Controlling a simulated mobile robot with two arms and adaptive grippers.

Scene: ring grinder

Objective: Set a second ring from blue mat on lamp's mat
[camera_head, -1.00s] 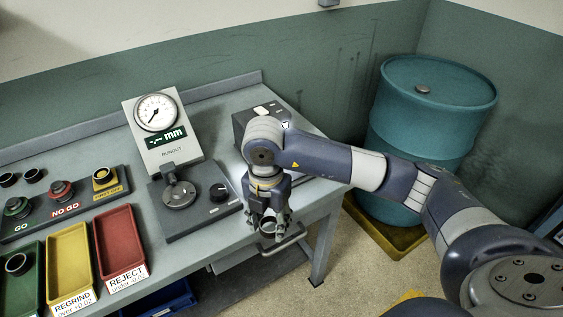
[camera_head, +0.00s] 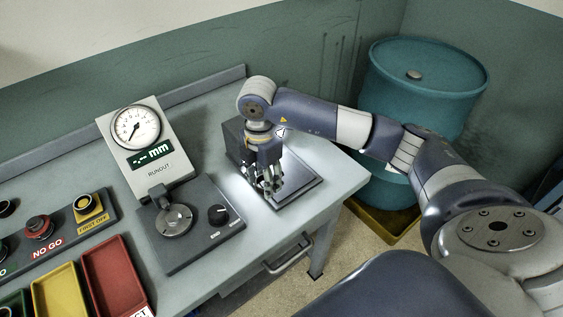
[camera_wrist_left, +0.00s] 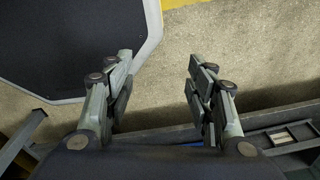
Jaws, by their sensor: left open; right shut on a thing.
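My right gripper (camera_head: 272,188) is shut on a ring, low over the lamp's mat (camera_head: 306,188). The ring is mostly hidden by the fingers, and I cannot tell whether it touches the mat. The mat is a dark rectangular pad on the bench, brightly lit at its left side. The dark lamp housing (camera_head: 233,137) stands behind it, partly covered by my right arm. The blue mat is not in view. My left gripper (camera_wrist_left: 160,75) is open and empty in the left wrist view, above the floor.
The runout gauge (camera_head: 137,140) stands left of the lamp, with its dark base (camera_head: 190,240) in front. Red (camera_head: 112,275) and yellow (camera_head: 60,295) trays lie front left. A teal drum (camera_head: 425,85) stands beyond the bench's right end.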

